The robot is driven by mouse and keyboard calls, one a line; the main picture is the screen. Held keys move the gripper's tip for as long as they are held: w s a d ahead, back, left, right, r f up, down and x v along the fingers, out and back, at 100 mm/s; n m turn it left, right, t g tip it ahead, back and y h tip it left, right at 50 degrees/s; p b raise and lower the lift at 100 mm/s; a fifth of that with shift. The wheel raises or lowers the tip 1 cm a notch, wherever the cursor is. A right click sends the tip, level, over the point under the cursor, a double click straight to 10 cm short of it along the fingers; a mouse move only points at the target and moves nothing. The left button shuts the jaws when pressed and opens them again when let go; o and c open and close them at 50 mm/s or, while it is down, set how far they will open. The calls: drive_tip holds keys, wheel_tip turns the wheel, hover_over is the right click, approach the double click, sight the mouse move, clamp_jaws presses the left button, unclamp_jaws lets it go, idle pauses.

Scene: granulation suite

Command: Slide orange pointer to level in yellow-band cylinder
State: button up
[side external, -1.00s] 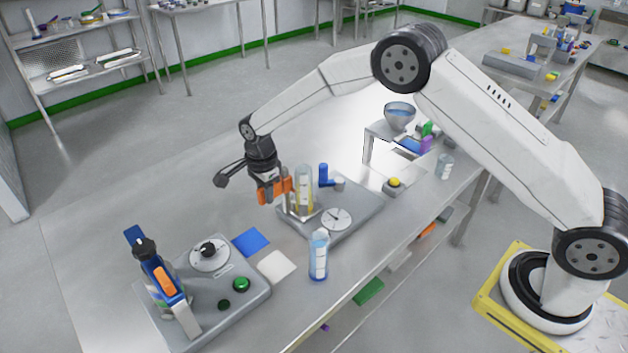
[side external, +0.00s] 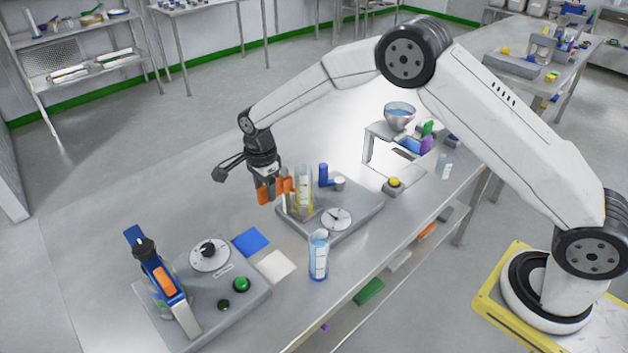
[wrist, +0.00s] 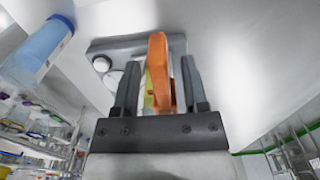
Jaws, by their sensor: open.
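The clear cylinder (side external: 304,178) with yellow near its foot stands upright on a grey base plate (side external: 350,215). The orange pointer (side external: 263,193) is beside it on its left in the side view. My gripper (side external: 272,190) is at the pointer, with its jaws around it. In the wrist view the orange pointer (wrist: 158,70) stands between the two dark fingers of my open gripper (wrist: 160,82), nearer the right finger, with a gap on the left. A yellowish strip of the cylinder (wrist: 148,92) shows behind the pointer. The liquid level is too small to read.
A cylinder of blue liquid (side external: 319,256) stands near the table's front edge. A dial (side external: 336,219) and blue fitting (side external: 323,175) share the base plate. A grey control box (side external: 245,298) stands front left, near blue (side external: 250,242) and white (side external: 277,266) squares. The table's far left is clear.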

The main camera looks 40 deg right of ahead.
sight(265, 187)
drive_tip(key=shift+r, duration=2.75)
drive_tip(key=shift+s, duration=0.1)
drive_tip(key=s+d+r+n+t, duration=0.1)
drive_tip(key=s+d+n, duration=0.2)
drive_tip(key=s+n, duration=0.3)
drive_tip(key=s+d+n, duration=0.4)
drive_tip(key=s+n, duration=0.2)
drive_tip(key=s, duration=0.5)
drive_tip(key=s+d+r+n+t, duration=0.1)
drive_tip(key=s+d+n, duration=0.3)
drive_tip(key=s, duration=0.5)
drive_tip(key=shift+s+d+r+n+t, duration=0.25)
drive_tip(key=shift+s+r+n+t, duration=0.1)
drive_tip(key=shift+n, duration=0.65)
drive_tip(key=shift+w, duration=0.1)
